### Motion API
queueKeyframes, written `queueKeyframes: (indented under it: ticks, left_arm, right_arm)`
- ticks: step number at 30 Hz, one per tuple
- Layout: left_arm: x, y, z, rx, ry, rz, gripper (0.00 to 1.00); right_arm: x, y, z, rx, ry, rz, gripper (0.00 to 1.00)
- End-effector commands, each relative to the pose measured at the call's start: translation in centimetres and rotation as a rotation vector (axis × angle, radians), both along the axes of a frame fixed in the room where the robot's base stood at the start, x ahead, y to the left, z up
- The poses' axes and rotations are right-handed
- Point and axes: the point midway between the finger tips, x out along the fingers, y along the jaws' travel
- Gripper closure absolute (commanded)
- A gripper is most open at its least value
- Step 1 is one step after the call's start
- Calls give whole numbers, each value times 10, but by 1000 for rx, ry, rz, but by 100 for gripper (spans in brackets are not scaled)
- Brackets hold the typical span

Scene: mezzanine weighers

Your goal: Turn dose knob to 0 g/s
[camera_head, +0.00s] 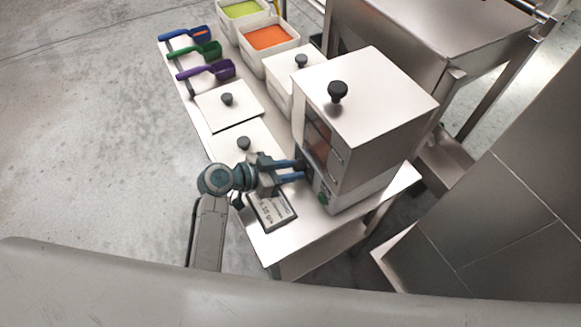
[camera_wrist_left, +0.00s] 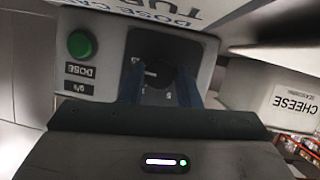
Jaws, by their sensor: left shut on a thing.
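The dose unit (camera_head: 365,125) is a steel box with a black knob on its lid, standing on the table. Its dose knob (camera_wrist_left: 160,74) is dark and sits on a black dial panel (camera_wrist_left: 172,46) with small white numbers, seen in the left wrist view. My left gripper (camera_head: 301,170) has its blue fingers at the front of the unit. In the left wrist view the two fingers (camera_wrist_left: 160,85) are closed around the dose knob. The knob's pointer and most of the scale are hidden, so I cannot read its setting. My right gripper is not in view.
A green button (camera_wrist_left: 81,44) is beside the dial. White lidded bins (camera_head: 228,104), an orange-filled bin (camera_head: 268,38) and coloured scoops (camera_head: 206,70) occupy the table's far side. The front right tabletop (camera_head: 300,235) is clear.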

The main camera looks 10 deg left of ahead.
Motion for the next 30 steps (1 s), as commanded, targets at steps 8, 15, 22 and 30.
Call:
queueKeyframes:
  ticks: [8, 15, 22, 30]
  left_arm:
    - [2, 1, 1, -121, 167, -1, 93]
    - [2, 1, 0, -201, 274, 1, 93]
    - [2, 1, 0, -240, 327, 0, 93]
    - [2, 1, 0, -248, 338, 0, 93]
  right_arm:
    - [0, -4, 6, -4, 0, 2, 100]
    - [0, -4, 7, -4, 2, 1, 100]
    - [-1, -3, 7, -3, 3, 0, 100]
    - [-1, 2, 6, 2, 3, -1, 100]
